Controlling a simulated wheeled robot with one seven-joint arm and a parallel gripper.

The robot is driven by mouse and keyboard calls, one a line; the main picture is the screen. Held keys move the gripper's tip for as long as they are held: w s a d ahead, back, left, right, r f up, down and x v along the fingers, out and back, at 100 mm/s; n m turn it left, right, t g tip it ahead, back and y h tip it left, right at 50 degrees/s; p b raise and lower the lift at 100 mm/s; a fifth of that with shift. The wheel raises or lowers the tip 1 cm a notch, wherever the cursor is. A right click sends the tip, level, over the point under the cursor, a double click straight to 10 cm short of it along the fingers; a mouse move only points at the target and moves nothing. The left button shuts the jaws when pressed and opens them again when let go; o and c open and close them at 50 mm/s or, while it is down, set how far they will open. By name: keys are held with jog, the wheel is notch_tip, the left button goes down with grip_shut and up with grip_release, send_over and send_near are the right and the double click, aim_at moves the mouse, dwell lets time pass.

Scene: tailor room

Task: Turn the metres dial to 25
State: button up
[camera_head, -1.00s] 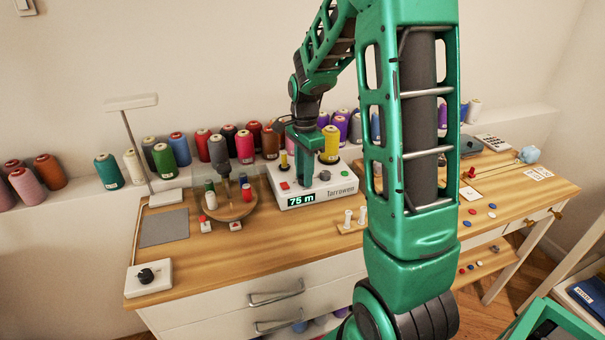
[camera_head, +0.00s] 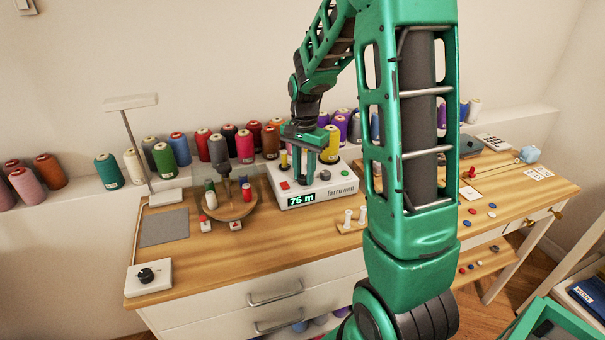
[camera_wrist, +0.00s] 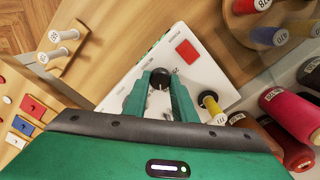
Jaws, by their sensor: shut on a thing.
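The white Tarrowen winder (camera_head: 340,185) stands at the back of the wooden table. Its lit display (camera_head: 301,199) reads 75 m. My gripper (camera_head: 304,176) points down onto the middle of the winder's top, with both fingers seen side by side. In the wrist view my gripper (camera_wrist: 160,88) is shut on a round black dial (camera_wrist: 160,76), which sits between the fingertips. The fingers largely hide this dial in the head view, and I cannot read its setting. A second dark knob (camera_head: 325,175) is on the winder, right of my gripper.
A red button (camera_head: 284,185) is at the winder's left, and it also shows in the wrist view (camera_wrist: 187,52). A yellow spool (camera_head: 330,146) stands close behind my gripper. A round wooden spool stand (camera_head: 238,207) is to the left. White pegs (camera_head: 349,217) stand in front.

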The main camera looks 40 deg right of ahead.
aim_at(303, 176)
jog(key=n, duration=0.5)
jog(key=shift+w+n, duration=0.2)
jog(key=shift+n, duration=0.1)
jog(key=n, duration=0.5)
jog(key=shift+r+n, duration=0.1)
jog(key=shift+n, duration=0.2)
jog(key=n, duration=0.5)
jog(key=shift+a, duration=0.1)
jog(key=shift+n, duration=2.4)
jog(key=o, duration=1)
jog(key=shift+o, duration=0.2)
notch_tip(303, 176, up, 11)
jog(key=shift+f, duration=0.2)
